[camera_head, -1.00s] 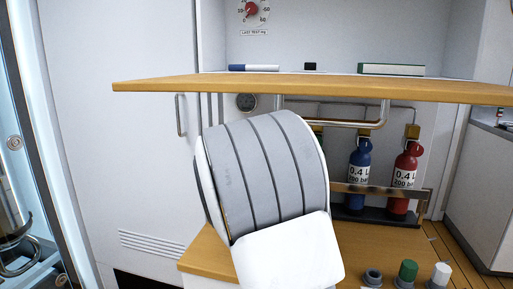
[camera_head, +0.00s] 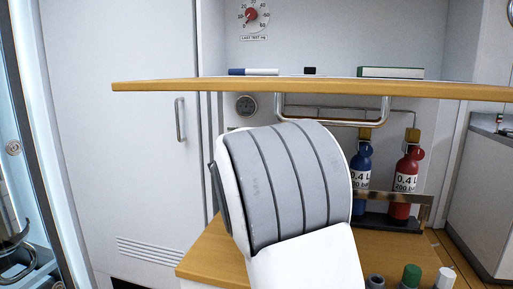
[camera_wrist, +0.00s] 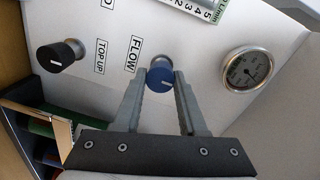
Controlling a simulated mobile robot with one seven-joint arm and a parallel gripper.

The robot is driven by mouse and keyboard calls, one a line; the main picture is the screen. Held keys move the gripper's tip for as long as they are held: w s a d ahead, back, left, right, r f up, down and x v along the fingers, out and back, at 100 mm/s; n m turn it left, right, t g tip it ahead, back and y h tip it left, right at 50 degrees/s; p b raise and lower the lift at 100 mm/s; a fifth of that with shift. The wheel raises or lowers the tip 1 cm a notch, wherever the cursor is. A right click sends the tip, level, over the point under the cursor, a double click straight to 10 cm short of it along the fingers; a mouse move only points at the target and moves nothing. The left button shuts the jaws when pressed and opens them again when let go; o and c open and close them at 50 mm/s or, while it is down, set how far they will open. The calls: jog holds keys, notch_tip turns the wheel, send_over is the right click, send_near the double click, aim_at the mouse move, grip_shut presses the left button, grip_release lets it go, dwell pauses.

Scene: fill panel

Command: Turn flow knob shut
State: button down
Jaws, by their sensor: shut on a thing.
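The flow knob (camera_wrist: 160,77) is blue with a white pointer line and sits on a white panel (camera_wrist: 190,25) beside the printed word FLOW in the wrist view. My gripper (camera_wrist: 161,73) has its two grey fingers on either side of this knob, shut on it at the fingertips. The pointer line lies roughly level across the picture. In the head view my own arm hides the gripper, and the flow knob cannot be seen there.
A black TOP UP knob (camera_wrist: 61,55) is left of the flow knob, and a round gauge (camera_wrist: 246,69) is right of it. In the head view a wooden shelf (camera_head: 310,90) runs above my arm. Blue (camera_head: 359,170) and red (camera_head: 404,178) bottles stand behind a metal rail.

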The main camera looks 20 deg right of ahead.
jog(key=shift+c, duration=2.4)
grip_release()
jog(key=f+p+v, duration=0.1)
jog(key=p+v, duration=0.3)
jog(key=v, duration=1.3)
jog(key=shift+a+r, duration=0.15)
jog(key=shift+r, duration=0.35)
jog(key=shift+s, duration=0.15)
